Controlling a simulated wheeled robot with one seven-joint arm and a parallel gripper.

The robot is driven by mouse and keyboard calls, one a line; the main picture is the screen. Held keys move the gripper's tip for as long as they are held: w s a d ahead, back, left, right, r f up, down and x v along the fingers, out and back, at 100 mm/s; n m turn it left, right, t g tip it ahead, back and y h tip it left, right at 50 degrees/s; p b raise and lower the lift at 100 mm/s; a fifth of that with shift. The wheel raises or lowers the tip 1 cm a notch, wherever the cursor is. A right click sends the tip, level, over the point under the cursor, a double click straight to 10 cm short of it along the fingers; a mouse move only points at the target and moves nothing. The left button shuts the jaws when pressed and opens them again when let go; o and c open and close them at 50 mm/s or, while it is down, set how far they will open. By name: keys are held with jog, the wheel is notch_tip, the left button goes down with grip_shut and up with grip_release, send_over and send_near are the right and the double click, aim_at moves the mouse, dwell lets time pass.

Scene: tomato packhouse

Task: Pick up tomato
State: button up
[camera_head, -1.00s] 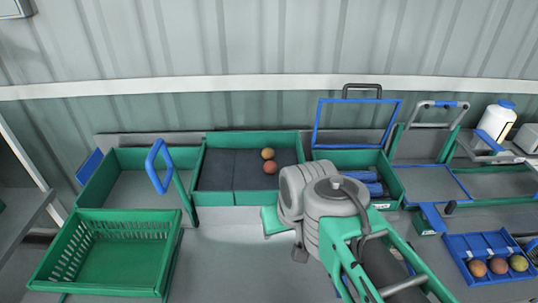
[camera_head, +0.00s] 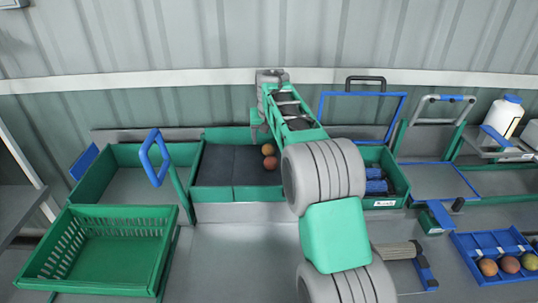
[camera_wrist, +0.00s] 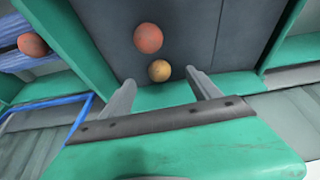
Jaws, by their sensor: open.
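Two tomatoes lie close together on the dark floor of a green-walled bin (camera_head: 242,194) in the head view. One is yellow-orange (camera_head: 267,150) and the other is redder (camera_head: 270,164). In the wrist view the yellow-orange tomato (camera_wrist: 159,71) lies nearer my gripper, in line with the gap between its fingers, and the red tomato (camera_wrist: 148,38) lies beyond it. My gripper (camera_wrist: 164,92) is open and empty, with both fingers pointing towards the bin. In the head view my gripper (camera_head: 257,127) is at the bin's back right, its fingertips not clear.
A green slotted crate (camera_head: 98,290) stands at front left. A blue tray (camera_head: 490,280) with several tomatoes is at lower right. A blue frame (camera_head: 362,94) stands behind a bin holding blue items (camera_head: 376,187). Another round reddish object (camera_wrist: 33,44) shows at left in the wrist view.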

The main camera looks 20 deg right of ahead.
aim_at(269, 146)
jog(key=p+x, duration=0.1)
jog(key=x, duration=0.2)
jog(key=w+x, duration=0.1)
jog(key=x, duration=0.2)
jog(key=p+x, duration=0.1)
jog(key=x, duration=0.2)
jog(key=shift+w+d+r+p, duration=0.2)
jog(key=shift+d+p, duration=0.15)
jog(key=c, duration=1)
jog(key=shift+r, duration=0.1)
